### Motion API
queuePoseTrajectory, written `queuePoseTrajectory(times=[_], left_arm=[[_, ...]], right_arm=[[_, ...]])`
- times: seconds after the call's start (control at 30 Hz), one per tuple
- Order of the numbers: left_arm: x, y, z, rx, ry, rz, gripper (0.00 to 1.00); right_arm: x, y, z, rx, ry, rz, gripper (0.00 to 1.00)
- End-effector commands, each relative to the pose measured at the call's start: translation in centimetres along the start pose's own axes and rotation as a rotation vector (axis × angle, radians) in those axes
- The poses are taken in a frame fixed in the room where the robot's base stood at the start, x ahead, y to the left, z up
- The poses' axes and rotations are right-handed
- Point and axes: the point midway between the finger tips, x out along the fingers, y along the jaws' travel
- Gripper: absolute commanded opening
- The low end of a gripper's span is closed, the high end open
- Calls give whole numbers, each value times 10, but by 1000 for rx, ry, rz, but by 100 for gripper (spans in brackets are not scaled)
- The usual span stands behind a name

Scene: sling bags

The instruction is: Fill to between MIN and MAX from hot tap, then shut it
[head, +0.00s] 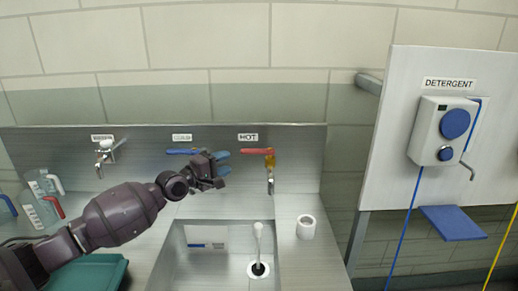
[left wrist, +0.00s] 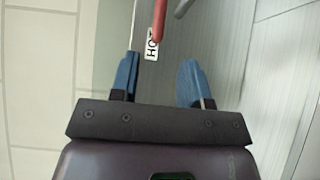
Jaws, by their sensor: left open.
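The hot tap (head: 269,162) stands behind the sink under a HOT label (head: 248,137). Its red lever (head: 256,151) points left, and no stream shows below the spout. The sink (head: 176,262) has a pale plate with a blue mark (head: 207,240) on its back wall; its writing is too small to read. A white upright pipe (head: 259,243) stands on a black base in the sink. My left gripper (head: 222,163) is open and empty, left of the red lever and apart from it. In the left wrist view the red lever (left wrist: 159,18) lies beyond the blue fingertips (left wrist: 158,78).
Jugs (head: 45,200) and a green tray (head: 95,272) stand left. A white cylinder (head: 306,228) stands right of the sink. A detergent dispenser (head: 440,130) hangs on a right-hand panel.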

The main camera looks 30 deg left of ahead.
Motion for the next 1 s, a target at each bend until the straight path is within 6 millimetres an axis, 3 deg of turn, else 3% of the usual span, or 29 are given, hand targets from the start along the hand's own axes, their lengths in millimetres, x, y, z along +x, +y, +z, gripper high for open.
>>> queuePoseTrajectory(times=[0.17, 0.4, 0.8, 1.0], left_arm=[[10, 0, -1, -2, 1, 1, 43], [40, 1, 0, -1, 0, 2, 43], [90, 0, 0, 0, 0, 1, 43], [104, 0, 0, -1, 0, 0, 43]], right_arm=[[-3, 0, 7, 2, -15, 2, 43], [-6, 0, 17, 5, -33, 3, 43], [1, -1, 13, 3, -15, 0, 43], [4, -2, 11, 2, -7, -1, 43]])
